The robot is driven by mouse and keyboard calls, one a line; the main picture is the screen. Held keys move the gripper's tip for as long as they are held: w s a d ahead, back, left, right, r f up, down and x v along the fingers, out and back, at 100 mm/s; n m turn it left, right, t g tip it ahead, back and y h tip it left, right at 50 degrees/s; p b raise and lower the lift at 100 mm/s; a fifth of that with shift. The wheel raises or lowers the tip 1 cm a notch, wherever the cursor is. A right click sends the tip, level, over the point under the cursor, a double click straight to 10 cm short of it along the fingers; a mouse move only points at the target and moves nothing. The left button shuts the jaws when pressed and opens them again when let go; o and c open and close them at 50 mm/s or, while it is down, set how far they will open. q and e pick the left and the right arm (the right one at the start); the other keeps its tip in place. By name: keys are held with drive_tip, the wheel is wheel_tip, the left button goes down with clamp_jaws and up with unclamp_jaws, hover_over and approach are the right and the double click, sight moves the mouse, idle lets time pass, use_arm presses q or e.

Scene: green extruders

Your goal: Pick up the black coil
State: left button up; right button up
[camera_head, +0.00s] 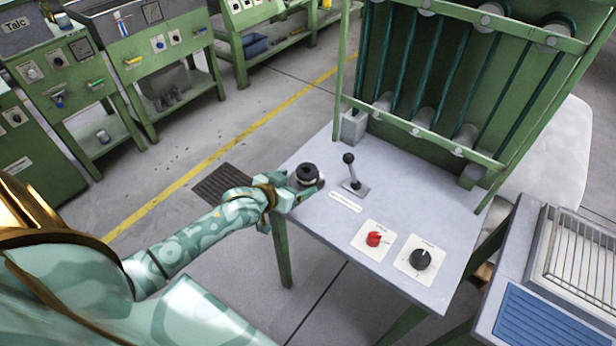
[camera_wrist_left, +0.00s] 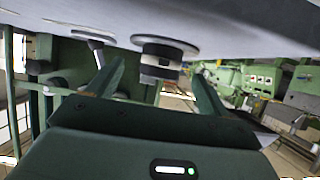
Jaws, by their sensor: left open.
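The black coil (camera_head: 307,173) sits on a pale round base at the left corner of the grey table (camera_head: 330,232). My left gripper (camera_head: 303,188) is at that corner, right up against the coil in this view. In the left wrist view, which looks upside down, the coil (camera_wrist_left: 160,58) shows between the two spread fingers of my left gripper (camera_wrist_left: 160,74). The fingers are open, with a visible gap on each side of the coil. My right gripper is not in view.
A black-knobbed lever (camera_head: 351,172) stands right of the coil. A red knob (camera_head: 374,239) and a black dial (camera_head: 420,259) sit nearer the front edge. A green frame with rollers (camera_head: 430,120) rises behind.

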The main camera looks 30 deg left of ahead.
sight(300, 180)
use_arm(q)
drive_tip(key=b+x, duration=0.2)
drive_tip(key=x, duration=0.2)
drive_tip(key=shift+a+f, duration=0.15)
drive_tip(key=shift+f, duration=0.1)
drive_tip(key=shift+w+f, duration=0.1)
drive_tip(key=shift+w, duration=0.45)
drive_tip(key=shift+s, duration=0.1)
drive_tip(key=c, duration=1)
drive_tip(key=shift+c, duration=0.6)
drive_tip(key=shift+r, duration=0.2)
